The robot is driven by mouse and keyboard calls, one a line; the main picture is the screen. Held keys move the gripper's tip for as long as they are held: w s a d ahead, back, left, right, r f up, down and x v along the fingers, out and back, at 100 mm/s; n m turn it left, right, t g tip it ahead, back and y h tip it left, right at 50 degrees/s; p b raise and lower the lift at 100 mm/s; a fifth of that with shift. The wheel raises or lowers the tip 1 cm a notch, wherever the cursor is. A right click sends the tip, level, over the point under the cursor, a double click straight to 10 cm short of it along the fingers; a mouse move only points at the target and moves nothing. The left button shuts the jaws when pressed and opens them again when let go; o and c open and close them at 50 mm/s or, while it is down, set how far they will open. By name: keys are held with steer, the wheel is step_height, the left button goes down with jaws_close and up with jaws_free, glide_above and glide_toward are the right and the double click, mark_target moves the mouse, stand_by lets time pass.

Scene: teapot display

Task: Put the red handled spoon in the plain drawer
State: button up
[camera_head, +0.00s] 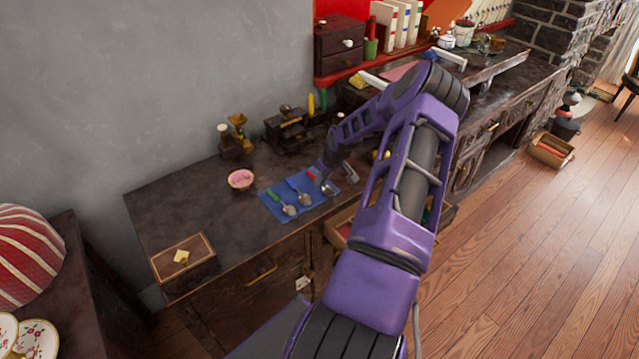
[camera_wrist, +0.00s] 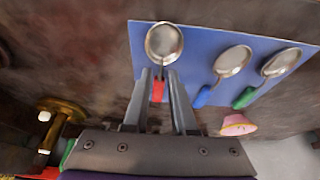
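The red handled spoon (camera_head: 327,189) lies on a blue mat (camera_head: 271,211), at its right end. In the wrist view its silver bowl (camera_wrist: 164,42) points away from me and its red handle (camera_wrist: 159,90) lies between my fingers. My gripper (camera_wrist: 160,76) is open, with one finger on each side of the handle; I cannot tell whether either touches it. In the head view my arm partly hides the spoon. An open drawer (camera_head: 336,223) juts out below the counter, partly behind my arm. A closed drawer front with a brass pull (camera_head: 260,270) is left of it. I cannot tell which drawer is the plain one.
A blue handled spoon (camera_head: 304,197) and a green handled spoon (camera_head: 288,209) lie beside it on the mat. A pink bowl (camera_head: 240,180), a brass grinder (camera_head: 237,135) and a wooden box (camera_head: 184,262) stand on the dark counter. The counter's left middle is clear.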

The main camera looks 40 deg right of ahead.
jaws_close()
